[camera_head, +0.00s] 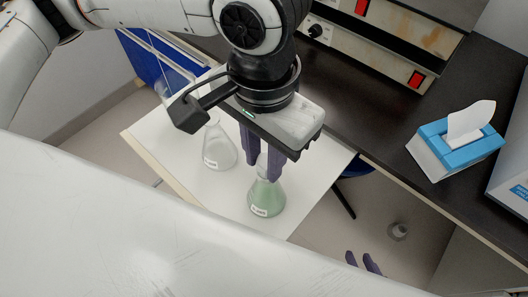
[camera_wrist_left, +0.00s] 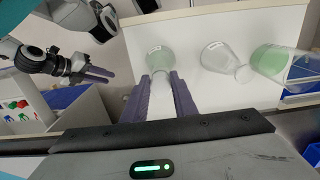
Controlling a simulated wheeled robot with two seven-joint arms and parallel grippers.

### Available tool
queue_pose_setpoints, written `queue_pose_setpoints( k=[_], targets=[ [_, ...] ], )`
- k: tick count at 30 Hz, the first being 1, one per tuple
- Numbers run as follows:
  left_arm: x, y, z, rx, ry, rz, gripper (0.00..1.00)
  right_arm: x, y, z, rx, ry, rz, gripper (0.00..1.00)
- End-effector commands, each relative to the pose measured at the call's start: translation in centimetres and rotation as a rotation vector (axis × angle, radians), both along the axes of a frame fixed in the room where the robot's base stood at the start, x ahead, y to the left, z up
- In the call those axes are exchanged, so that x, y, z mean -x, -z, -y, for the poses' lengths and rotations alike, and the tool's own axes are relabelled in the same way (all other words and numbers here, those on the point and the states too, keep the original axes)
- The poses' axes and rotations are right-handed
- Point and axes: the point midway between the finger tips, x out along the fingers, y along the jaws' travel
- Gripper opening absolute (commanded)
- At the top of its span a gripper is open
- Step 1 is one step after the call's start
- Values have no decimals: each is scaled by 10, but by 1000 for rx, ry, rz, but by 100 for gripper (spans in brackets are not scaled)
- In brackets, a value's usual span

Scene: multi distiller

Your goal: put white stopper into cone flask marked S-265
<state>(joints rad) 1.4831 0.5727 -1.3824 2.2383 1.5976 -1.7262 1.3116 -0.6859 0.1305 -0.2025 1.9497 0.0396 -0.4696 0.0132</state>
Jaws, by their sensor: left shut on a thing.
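A conical flask with green liquid (camera_head: 266,200) stands on the white tabletop, its label too small to read surely. My left gripper (camera_head: 265,168) comes down from above and is shut around its neck. In the left wrist view the flask (camera_wrist_left: 160,60) shows its neck between my left fingertips (camera_wrist_left: 159,79). A clear, empty-looking conical flask (camera_head: 219,152) with a label stands to its left. My right gripper (camera_head: 364,262) shows only its purple fingertips, apart; the left wrist view shows it open, away from the flasks. I cannot make out the white stopper.
A beaker with green liquid (camera_wrist_left: 285,65) stands beside the clear flask in the left wrist view. A dark counter (camera_head: 385,135) with a blue and white tissue box (camera_head: 455,148) lies to the right. The white table (camera_head: 318,170) has bare room right of the green flask.

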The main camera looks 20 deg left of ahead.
Motion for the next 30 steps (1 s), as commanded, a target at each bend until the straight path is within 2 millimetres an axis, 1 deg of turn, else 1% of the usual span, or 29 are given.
queue_pose_setpoints(
  k=[6, 15, 16, 19, 30],
  targets=[
    [0, 5, 0, 0, 0, -1, 5, 0, 2, 0, -1, -1, 0, 27],
    [0, 5, 0, 0, 0, 0, 5, 0, 2, 0, -1, -1, 0, 27],
    [0, 5, 0, 0, 0, 0, 30, 0, 2, 0, -1, -1, 0, 27],
    [0, 5, 0, 0, 0, 0, 47, 0, 2, 0, -1, -1, 0, 27],
    [0, 5, 0, 0, 0, 0, 47, -1, 2, 0, -2, 2, 3, 27]
  ],
)
